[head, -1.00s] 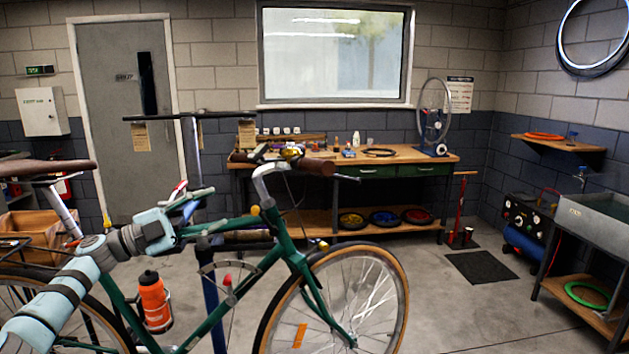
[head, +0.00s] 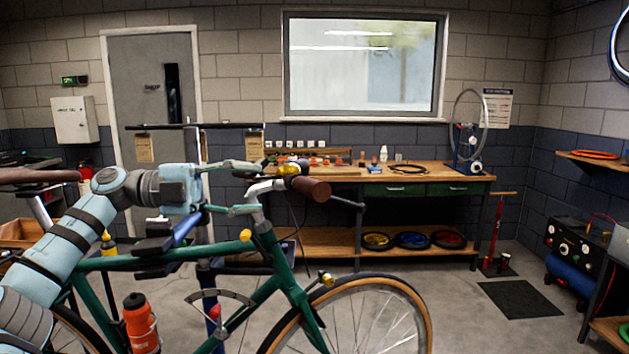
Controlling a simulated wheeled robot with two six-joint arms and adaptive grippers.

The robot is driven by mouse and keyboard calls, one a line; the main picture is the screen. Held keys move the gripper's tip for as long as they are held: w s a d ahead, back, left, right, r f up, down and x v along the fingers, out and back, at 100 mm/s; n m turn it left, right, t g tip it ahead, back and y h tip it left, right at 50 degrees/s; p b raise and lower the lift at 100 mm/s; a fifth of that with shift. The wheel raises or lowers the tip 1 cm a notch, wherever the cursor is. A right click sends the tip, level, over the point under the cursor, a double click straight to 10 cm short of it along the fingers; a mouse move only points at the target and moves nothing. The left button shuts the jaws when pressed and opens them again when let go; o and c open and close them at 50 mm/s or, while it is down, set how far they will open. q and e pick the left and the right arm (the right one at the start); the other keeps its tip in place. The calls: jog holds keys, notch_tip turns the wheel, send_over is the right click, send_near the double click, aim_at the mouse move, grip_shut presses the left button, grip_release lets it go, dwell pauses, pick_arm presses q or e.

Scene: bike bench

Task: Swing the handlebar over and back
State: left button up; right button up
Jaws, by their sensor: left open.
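The handlebar (head: 266,187) of the green bike (head: 262,244) is silver, with a brown grip (head: 313,190) that points right and toward me. My left gripper (head: 256,188) is open, one finger above and one below, at the silver part of the bar left of the grip. I cannot tell whether the fingers touch it. The bar's far end is hidden. My right gripper is not in view.
A blue work stand (head: 208,300) holds the frame, with dark clamp parts (head: 155,245) near my wrist. The brown saddle (head: 38,176) is at the left. An orange bottle (head: 140,323) sits on the frame.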

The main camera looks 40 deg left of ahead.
aim_at(300, 188)
pick_arm(q)
jog(key=w+d+p, duration=0.1)
jog(key=d+p, duration=0.1)
jog(key=w+d+r+p, duration=0.1)
jog(key=d, duration=0.1)
jog(key=shift+w+r+p, duration=0.2)
jog(key=shift+p, duration=0.2)
jog(key=w+d+p, duration=0.1)
jog(key=w+d+f, duration=0.1)
jog(key=w, duration=0.1)
jog(key=w+d+p, duration=0.1)
jog(key=shift+w+d+f+p, duration=0.15)
jog(key=shift+w+d+p, duration=0.15)
jog(key=shift+w+d, duration=0.1)
jog(key=shift+s+d, duration=0.1)
jog(key=shift+s, duration=0.1)
jog(key=shift+f, duration=0.15)
grip_shut()
